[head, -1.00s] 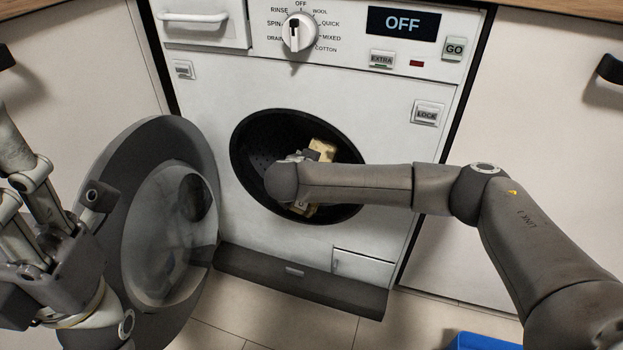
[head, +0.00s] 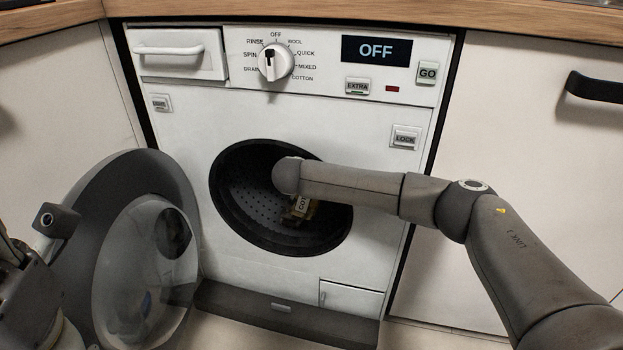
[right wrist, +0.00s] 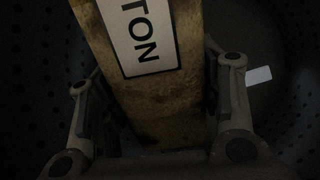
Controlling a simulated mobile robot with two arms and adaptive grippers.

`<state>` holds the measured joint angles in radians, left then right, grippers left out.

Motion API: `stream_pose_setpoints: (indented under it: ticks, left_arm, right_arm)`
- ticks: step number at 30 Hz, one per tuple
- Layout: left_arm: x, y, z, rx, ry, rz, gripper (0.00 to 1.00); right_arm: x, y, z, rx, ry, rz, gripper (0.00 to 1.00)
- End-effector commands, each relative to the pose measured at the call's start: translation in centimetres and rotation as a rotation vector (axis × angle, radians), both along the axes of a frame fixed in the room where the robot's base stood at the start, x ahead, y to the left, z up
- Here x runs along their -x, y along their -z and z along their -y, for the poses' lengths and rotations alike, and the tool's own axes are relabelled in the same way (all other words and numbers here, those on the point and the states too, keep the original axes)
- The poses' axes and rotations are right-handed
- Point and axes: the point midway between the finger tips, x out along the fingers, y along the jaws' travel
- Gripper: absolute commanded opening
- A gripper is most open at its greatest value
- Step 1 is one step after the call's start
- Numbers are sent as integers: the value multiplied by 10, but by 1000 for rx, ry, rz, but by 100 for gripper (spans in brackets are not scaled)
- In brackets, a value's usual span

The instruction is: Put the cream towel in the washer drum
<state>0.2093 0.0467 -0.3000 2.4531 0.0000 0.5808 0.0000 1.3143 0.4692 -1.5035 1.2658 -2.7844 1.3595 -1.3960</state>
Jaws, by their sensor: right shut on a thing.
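The cream towel (head: 301,207) is a yellowish folded block with a white label, partly hidden behind my right arm. It is inside the dark perforated washer drum (head: 250,190). In the right wrist view the towel (right wrist: 150,100) sits between the fingers of my right gripper (right wrist: 155,85), which is shut on it; its label reads "TON".
The round washer door (head: 105,235) hangs wide open at the left. The dial (head: 275,63) sits at the top and the display (head: 376,49) reads OFF. A small pale patch (right wrist: 258,76) shows in the drum beside the right finger. Cabinets flank the washer.

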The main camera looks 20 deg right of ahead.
Motion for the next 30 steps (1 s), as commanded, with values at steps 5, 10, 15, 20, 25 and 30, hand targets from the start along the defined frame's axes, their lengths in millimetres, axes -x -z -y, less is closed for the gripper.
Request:
stream_pose_setpoints:
  ticks: [5, 10, 15, 20, 25, 30]
  left_arm:
    - [-1, 0, 0, 1, 0, -8, 40]
    - [-1, 1, 0, 1, 0, -8, 40]
    - [-1, 1, 0, 1, 0, -8, 40]
    - [-1, 1, 0, 1, 0, -8, 40]
    - [-1, 1, 0, 1, 0, -9, 40]
    - [-1, 1, 0, 1, 0, -9, 40]
  right_arm:
    - [0, -2, -1, 0, 0, 2, 29]
    - [0, -1, -1, 0, 0, 2, 61]
    - [0, -1, -1, 0, 0, 2, 83]
    - [0, -1, -1, 0, -1, 1, 84]
    - [1, 0, -1, -1, -1, 0, 84]
    - [6, -6, -6, -1, -2, 1, 84]
